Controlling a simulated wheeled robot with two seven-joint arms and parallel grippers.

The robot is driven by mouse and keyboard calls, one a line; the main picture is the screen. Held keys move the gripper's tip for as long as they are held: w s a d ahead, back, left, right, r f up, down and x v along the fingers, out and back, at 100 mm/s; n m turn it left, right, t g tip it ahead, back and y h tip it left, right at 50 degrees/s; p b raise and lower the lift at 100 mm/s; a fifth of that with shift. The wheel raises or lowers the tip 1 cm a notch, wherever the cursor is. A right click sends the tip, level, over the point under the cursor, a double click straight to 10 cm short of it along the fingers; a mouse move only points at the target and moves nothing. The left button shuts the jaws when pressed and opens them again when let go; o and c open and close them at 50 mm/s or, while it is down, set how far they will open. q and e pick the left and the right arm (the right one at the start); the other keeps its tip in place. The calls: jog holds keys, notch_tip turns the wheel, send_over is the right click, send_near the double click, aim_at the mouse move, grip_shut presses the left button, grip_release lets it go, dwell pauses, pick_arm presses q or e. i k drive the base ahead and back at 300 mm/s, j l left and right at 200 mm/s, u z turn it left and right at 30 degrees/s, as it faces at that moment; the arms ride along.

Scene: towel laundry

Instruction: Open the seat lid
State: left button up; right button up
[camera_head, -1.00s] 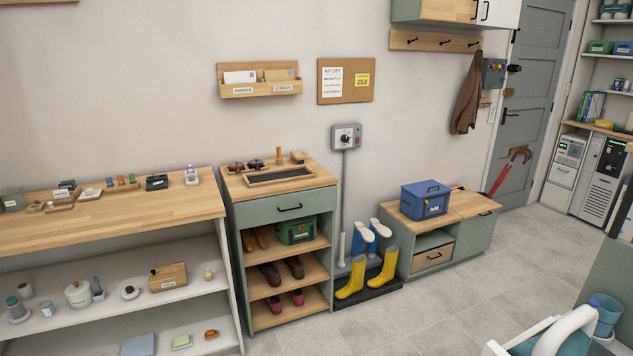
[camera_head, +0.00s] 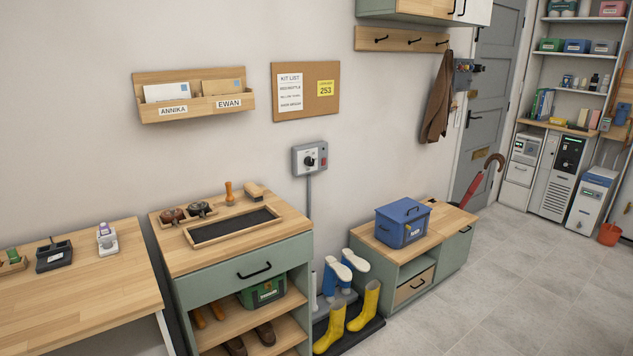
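The low bench with a wooden seat top (camera_head: 454,220) stands against the wall at the right of centre. Its seat lies flat and looks closed. A blue lidded box (camera_head: 403,222) sits on the left part of the seat. Below the seat are an open niche with a wooden drawer (camera_head: 414,284) on the left and a green front with a dark handle (camera_head: 456,250) on the right. Neither of my grippers is in view.
A green shoe cabinet (camera_head: 236,258) is further left. Grey floor (camera_head: 500,280) is clear in front and right of the bench.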

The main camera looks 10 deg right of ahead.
aim_at(447, 220)
jog(key=i+l+z, duration=0.15)
jog(key=i+z, duration=0.65)
jog(key=i+j+z, duration=0.1)
jog(key=i+z, duration=0.35)
jog(key=i+j+z, duration=0.25)
jog(key=z, duration=0.15)
jog(key=i+j, duration=0.05)
jog(key=i, duration=0.05)
